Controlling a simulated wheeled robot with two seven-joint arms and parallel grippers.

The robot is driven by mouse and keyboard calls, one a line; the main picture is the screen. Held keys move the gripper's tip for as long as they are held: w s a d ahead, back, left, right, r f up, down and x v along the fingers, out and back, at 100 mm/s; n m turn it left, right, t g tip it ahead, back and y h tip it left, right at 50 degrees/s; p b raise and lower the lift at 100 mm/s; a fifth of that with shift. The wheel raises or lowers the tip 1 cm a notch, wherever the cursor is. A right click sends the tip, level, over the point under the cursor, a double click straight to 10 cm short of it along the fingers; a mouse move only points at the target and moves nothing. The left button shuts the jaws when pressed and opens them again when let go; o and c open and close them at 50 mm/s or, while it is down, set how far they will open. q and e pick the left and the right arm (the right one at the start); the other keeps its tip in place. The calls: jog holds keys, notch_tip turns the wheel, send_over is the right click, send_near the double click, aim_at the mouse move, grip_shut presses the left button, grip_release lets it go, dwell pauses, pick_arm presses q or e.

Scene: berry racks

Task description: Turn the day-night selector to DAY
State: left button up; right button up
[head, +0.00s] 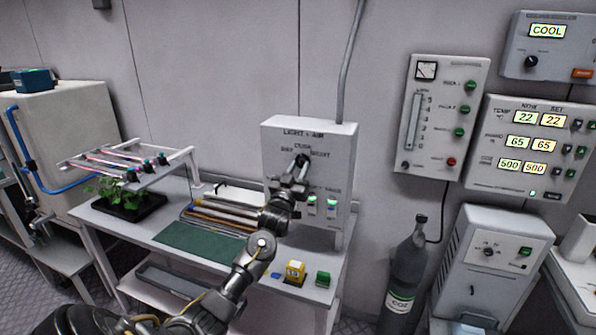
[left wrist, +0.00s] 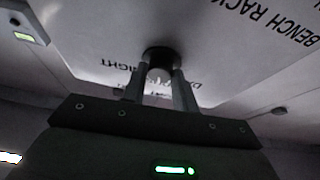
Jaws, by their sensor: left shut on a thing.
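The day-night selector is a dark round knob (head: 301,160) on the front of the grey LIGHT - AIR box (head: 340,150), with DAY, DUSK and NIGHT lettered around it. My left gripper (head: 299,172) reaches up to the box and is shut on this knob. In the left wrist view the two fingers (left wrist: 160,90) close on the dark knob (left wrist: 158,55), with NIGHT lettering beside it and other lettering partly hidden by the fingers. The knob's pointer is hidden, so I cannot tell its setting. My right gripper is not in view.
The box stands at the back of a white bench (head: 170,228) with a green mat (head: 200,243), a yellow block (head: 294,272) and a green block (head: 323,279). A dark gas cylinder (head: 404,270) stands right of the bench. Wall panels (head: 440,120) hang to the right.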

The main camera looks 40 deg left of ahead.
pick_arm(q)
jog(key=n+y, duration=0.1)
jog(key=n, duration=0.1)
jog(key=n+g+y, duration=0.1)
jog(key=n, duration=0.2)
jog(key=shift+d+y, duration=0.2)
jog(key=shift+y, duration=0.2)
jog(key=shift+w+r+n+g+y+b, duration=0.1)
jog(key=shift+n+g+y, duration=0.25)
jog(key=shift+n, duration=0.65)
jog(key=shift+s+f+n+g+y+b, duration=0.1)
jog(key=shift+n+g+y, duration=0.25)
jog(key=shift+n, duration=0.65)
jog(key=shift+w+r+n+g+y+b, duration=0.1)
jog(key=shift+n+g+y, duration=0.25)
jog(key=shift+n, duration=0.95)
jog(key=o, duration=1)
jog(key=shift+c, duration=0.2)
jog(key=shift+d, duration=0.1)
